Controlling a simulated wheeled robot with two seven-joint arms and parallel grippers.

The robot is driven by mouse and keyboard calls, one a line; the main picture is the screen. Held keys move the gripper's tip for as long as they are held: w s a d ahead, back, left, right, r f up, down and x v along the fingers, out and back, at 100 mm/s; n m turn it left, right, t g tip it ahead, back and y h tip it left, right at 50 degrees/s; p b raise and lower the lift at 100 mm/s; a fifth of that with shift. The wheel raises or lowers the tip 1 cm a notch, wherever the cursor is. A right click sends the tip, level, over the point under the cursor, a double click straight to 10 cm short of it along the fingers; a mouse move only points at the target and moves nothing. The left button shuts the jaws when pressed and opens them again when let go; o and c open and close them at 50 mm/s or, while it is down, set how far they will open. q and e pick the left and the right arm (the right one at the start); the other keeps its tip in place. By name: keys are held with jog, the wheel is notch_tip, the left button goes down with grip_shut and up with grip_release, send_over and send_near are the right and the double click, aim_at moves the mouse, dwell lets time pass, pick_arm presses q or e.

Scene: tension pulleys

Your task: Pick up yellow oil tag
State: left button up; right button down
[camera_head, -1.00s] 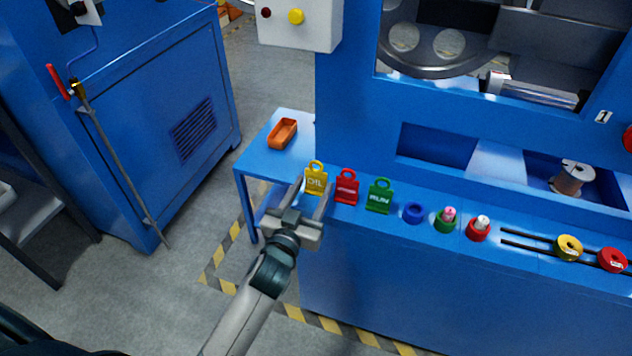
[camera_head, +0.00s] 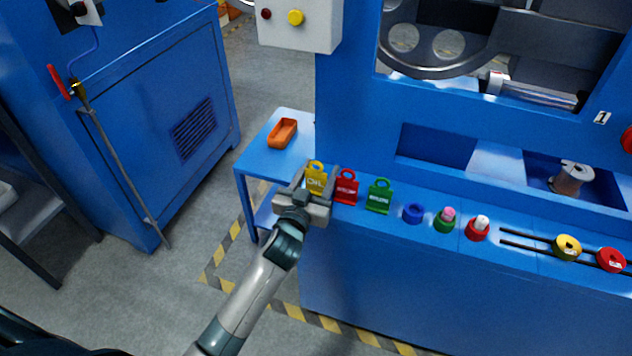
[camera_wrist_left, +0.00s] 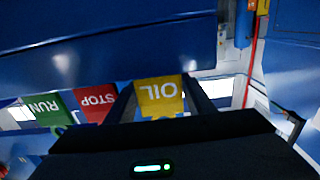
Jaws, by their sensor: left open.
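The yellow oil tag (camera_head: 315,181) stands upright at the left end of the blue machine ledge, with a ring at its top. In the left wrist view the tag (camera_wrist_left: 160,96) appears upside down, its OIL lettering facing the camera. My left gripper (camera_head: 317,178) is open, with one finger on each side of the tag. I cannot tell whether either finger touches it. The gripper body hides the tag's lower edge. My right gripper is not in view.
A red tag (camera_head: 346,188) stands close to the right of my gripper, then a green tag (camera_head: 379,197). An orange tray (camera_head: 283,133) sits on the side table behind left.

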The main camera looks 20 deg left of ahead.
pick_arm(q)
jog(key=shift+w, duration=0.6)
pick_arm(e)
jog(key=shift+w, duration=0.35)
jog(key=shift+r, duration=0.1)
